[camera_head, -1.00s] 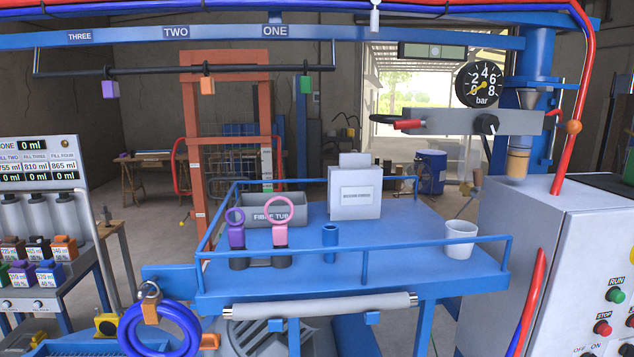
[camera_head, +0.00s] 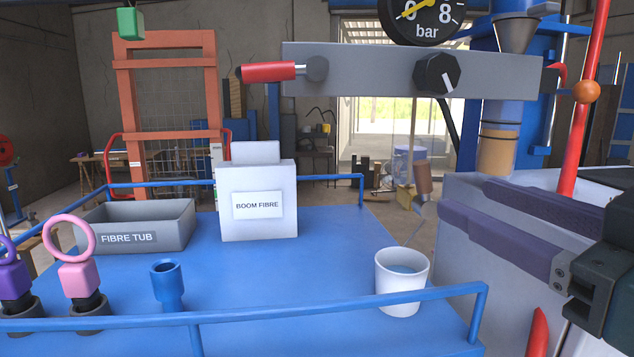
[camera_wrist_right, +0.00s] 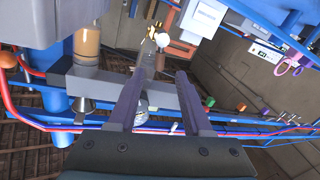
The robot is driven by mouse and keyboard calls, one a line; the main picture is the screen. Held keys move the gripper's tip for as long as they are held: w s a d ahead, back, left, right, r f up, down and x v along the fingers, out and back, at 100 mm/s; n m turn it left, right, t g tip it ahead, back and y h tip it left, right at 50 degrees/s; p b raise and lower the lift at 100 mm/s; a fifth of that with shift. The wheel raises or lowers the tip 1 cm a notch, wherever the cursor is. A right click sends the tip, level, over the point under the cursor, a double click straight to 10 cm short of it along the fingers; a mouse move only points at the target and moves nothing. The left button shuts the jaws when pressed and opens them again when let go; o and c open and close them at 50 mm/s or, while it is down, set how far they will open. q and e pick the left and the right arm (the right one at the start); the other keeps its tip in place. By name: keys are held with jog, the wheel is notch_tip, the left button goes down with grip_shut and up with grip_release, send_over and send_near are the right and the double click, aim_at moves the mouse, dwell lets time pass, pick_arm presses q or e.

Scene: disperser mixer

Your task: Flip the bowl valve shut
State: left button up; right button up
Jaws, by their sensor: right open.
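In the head view a lever with a red grip (camera_head: 268,72) points left from a round pivot on a grey bar (camera_head: 365,72) under the pressure gauge. A smaller red lever (camera_head: 558,74) is at the bar's right end. No label shows which one is the bowl valve. My right gripper (camera_head: 465,192) comes in from the right, its two purple-grey fingers apart and empty, below the bar and right of the white cup. In the right wrist view the open fingers (camera_wrist_right: 160,75) reach over the grey bar (camera_wrist_right: 86,92). My left gripper is out of view.
The pressure gauge (camera_head: 422,16) is above the bar, which carries a black knob (camera_head: 437,74). The blue railed table (camera_head: 330,285) holds a white cup (camera_head: 402,285), a Boom Fibre box (camera_head: 258,225), a fibre tub (camera_head: 180,225) and ring-handled tools (camera_head: 80,275). A red hose (camera_head: 580,130) runs at right.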

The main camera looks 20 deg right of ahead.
aim_at(429, 181)
jog(key=w+p, duration=0.1)
jog(key=w, duration=0.1)
jog(key=w+p, duration=0.1)
jog(key=w, duration=0.2)
jog(key=shift+w+r+p, duration=0.2)
jog(key=shift+w+p, duration=0.1)
jog(key=shift+w+d+f, duration=0.1)
jog(key=shift+w+f, duration=0.1)
jog(key=shift+w, duration=0.45)
jog(key=shift+c, duration=0.3)
jog(key=c, duration=0.3)
grip_shut()
